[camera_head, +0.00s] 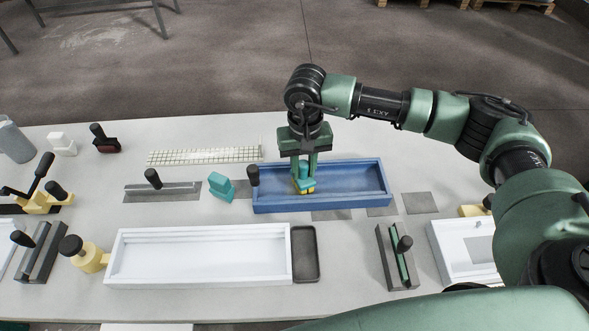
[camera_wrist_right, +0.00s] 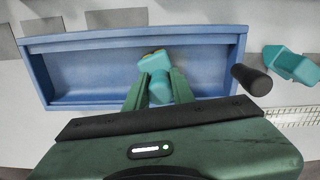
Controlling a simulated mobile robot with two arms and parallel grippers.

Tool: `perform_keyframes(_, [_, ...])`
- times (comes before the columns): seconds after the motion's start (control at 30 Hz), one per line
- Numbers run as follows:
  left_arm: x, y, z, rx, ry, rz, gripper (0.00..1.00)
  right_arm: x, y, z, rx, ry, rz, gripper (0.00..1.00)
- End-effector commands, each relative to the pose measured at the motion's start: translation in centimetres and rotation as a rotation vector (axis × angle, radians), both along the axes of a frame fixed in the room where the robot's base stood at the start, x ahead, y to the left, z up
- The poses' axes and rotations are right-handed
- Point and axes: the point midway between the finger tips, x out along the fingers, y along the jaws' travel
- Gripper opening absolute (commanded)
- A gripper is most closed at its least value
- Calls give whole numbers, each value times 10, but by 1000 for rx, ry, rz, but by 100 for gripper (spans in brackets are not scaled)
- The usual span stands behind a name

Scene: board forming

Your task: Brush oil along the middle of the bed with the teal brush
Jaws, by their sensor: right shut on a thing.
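The teal brush (camera_head: 305,172) with a yellowish tip is in my right gripper (camera_head: 304,178), whose jaws are shut on it. The gripper points down over the long blue tray (camera_head: 345,204), left of its middle. In the right wrist view the brush (camera_wrist_right: 159,84) sits between the two green fingers (camera_wrist_right: 154,92), above or against the floor of the blue tray (camera_wrist_right: 95,72). I cannot tell whether the tip touches the floor. No oil can be made out. A long white tray (camera_head: 200,282) lies nearer to me. My left gripper is not in view.
A teal block-like tool (camera_head: 220,187) and a black handle (camera_head: 253,175) stand beside the blue tray's left end. A wire grid (camera_head: 200,155) lies behind. A dark small tray (camera_head: 305,255) adjoins the white tray. Flat grey plates (camera_head: 420,203) lie at right.

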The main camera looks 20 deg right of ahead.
Motion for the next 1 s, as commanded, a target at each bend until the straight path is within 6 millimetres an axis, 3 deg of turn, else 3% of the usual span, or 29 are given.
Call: perform_keyframes(1.0, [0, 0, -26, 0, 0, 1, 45, -17, -61, -4, -1, -2, -2, 0])
